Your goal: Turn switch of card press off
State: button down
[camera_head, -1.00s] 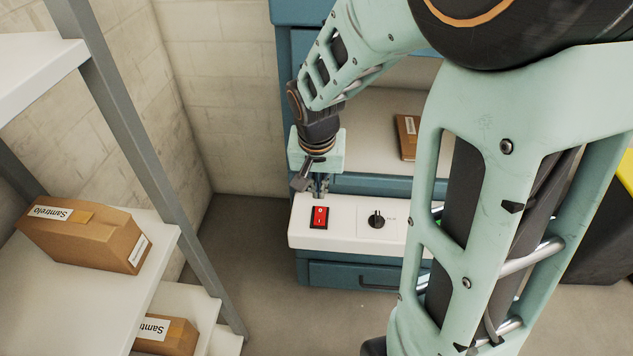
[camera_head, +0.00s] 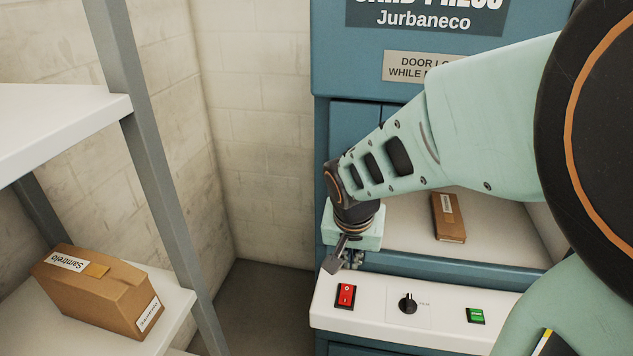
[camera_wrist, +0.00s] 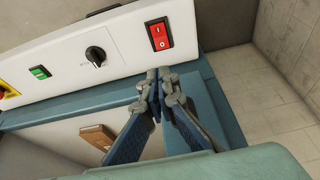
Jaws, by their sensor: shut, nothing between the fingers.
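The card press (camera_head: 400,88) is a blue machine with a white control panel (camera_head: 375,313) along its front. A red rocker switch (camera_head: 345,295) marked with 1 and 0 sits at the panel's left end; it also shows in the wrist view (camera_wrist: 160,34). My gripper (camera_head: 345,260) is shut and empty, just behind and above the switch in the head view. In the wrist view its fingertips (camera_wrist: 160,75) lie just below the switch, apart from it. Which half of the switch is pressed in is hard to tell.
A black rotary knob (camera_head: 408,303) and a green switch (camera_head: 475,315) sit to the right on the panel. A brown package (camera_head: 448,217) lies in the press opening. A shelf with a cardboard box (camera_head: 98,290) stands at the left.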

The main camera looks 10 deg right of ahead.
aim_at(349, 295)
jog(key=b+x, duration=0.3)
jog(key=x, duration=0.1)
jog(key=b+x, duration=0.3)
jog(key=x, duration=0.2)
jog(key=b+x, duration=0.3)
jog(key=x, duration=0.2)
jog(key=shift+s+a, duration=0.1)
jog(key=shift+s, duration=0.15)
jog(key=shift+w+p, duration=0.1)
jog(key=shift+p, duration=0.7)
jog(key=shift+g+p, duration=0.4)
jog(key=shift+p, duration=0.05)
jog(key=shift+w+f+g+p, duration=0.15)
jog(key=shift+f+g+p, duration=0.15)
jog(key=shift+f, duration=0.2)
jog(key=shift+s, duration=0.2)
jog(key=shift+s+a, duration=0.15)
jog(key=shift+s, duration=0.55)
